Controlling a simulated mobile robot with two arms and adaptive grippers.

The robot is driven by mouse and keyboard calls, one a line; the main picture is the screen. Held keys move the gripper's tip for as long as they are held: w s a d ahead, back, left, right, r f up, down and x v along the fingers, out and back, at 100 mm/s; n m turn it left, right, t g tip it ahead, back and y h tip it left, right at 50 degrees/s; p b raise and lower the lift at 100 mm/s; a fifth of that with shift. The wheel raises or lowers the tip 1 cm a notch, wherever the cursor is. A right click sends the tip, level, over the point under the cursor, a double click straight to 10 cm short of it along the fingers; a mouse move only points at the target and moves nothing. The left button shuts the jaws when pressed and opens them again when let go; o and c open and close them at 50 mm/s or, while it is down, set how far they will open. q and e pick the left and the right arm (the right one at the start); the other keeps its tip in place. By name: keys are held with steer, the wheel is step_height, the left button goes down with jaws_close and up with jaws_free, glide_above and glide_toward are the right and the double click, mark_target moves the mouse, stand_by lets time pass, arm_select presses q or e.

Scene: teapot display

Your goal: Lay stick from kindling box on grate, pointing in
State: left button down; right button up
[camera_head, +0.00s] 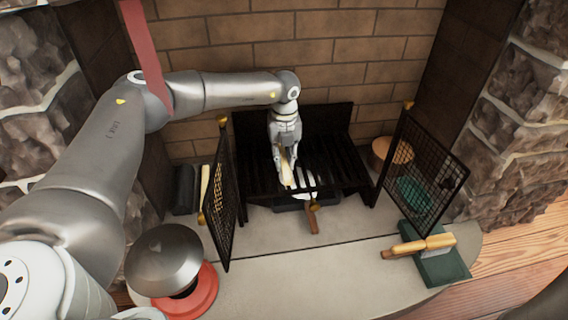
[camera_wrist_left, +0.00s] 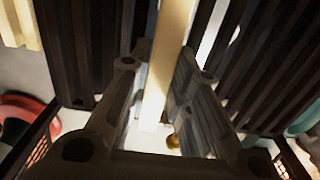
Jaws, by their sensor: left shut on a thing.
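My left gripper (camera_head: 286,158) is over the front middle of the black grate (camera_head: 345,145) inside the fireplace. It is shut on a pale wooden stick (camera_head: 287,172). In the left wrist view the stick (camera_wrist_left: 167,60) runs lengthwise between the two fingers (camera_wrist_left: 160,85), with dark grate bars (camera_wrist_left: 80,60) on both sides. In the head view the stick points down toward the front of the grate; I cannot tell whether it touches the bars. A pale stick (camera_head: 204,187) stands by a dark box (camera_head: 184,188) left of the grate, partly behind the mesh screen. My right gripper is not in view.
Mesh screen panels stand open at left (camera_head: 223,195) and right (camera_head: 425,170). A grey domed lid (camera_head: 163,258) is over a red base (camera_head: 200,295).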

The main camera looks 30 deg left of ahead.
arm_select(q)
steer(key=shift+f, duration=0.15)
steer(key=shift+f, duration=0.15)
steer(key=c, duration=1.3)
jaws_free()
